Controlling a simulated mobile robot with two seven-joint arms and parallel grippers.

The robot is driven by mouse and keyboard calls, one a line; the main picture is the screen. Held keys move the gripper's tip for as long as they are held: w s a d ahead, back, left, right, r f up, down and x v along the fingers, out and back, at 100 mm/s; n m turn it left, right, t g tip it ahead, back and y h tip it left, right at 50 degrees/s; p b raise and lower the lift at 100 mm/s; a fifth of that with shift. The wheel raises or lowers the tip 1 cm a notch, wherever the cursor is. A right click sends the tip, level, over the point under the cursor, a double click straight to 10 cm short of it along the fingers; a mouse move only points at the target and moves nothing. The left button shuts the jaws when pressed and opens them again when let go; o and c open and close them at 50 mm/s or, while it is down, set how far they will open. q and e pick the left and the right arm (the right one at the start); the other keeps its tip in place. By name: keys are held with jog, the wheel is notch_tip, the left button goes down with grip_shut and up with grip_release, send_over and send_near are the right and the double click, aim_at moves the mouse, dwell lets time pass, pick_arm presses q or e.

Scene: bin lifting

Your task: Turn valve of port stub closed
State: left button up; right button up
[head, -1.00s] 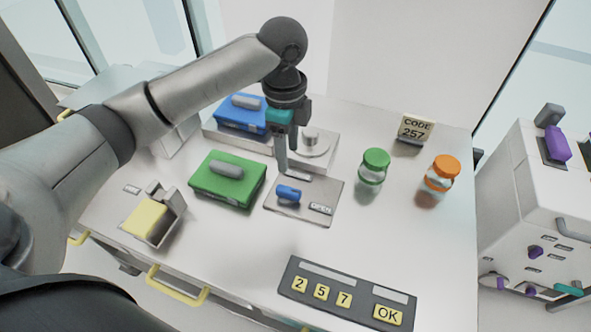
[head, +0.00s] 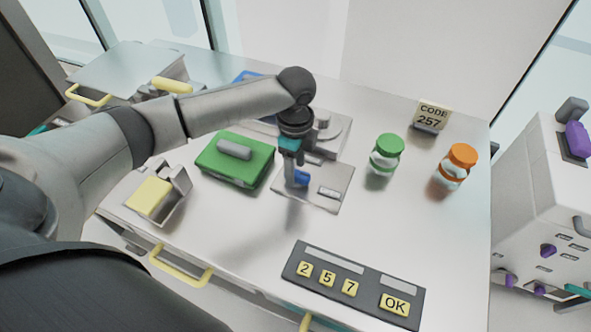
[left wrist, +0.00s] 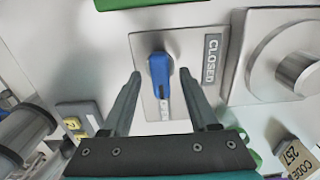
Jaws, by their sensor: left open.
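The port stub is a grey plate (head: 325,174) on the table, also in the left wrist view (left wrist: 137,52). Its blue valve handle (left wrist: 158,72) points down that picture, toward a small partly covered label. A CLOSED label (left wrist: 212,59) is at the plate's right there. In the head view the blue handle (head: 302,179) is partly hidden by my left gripper (head: 295,178). My left gripper (left wrist: 160,82) is open, with one finger on either side of the handle. Whether either finger touches it is unclear. My right gripper is not in view.
A green case (head: 235,160) lies left of the plate, and a grey device with a round disc (head: 330,125) is behind it. Green-lidded (head: 387,155) and orange-lidded (head: 456,167) jars stand to the right. A keypad (head: 350,285) lies in front.

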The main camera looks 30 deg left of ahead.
pick_arm(q)
jog(key=shift+f, duration=0.55)
grip_shut()
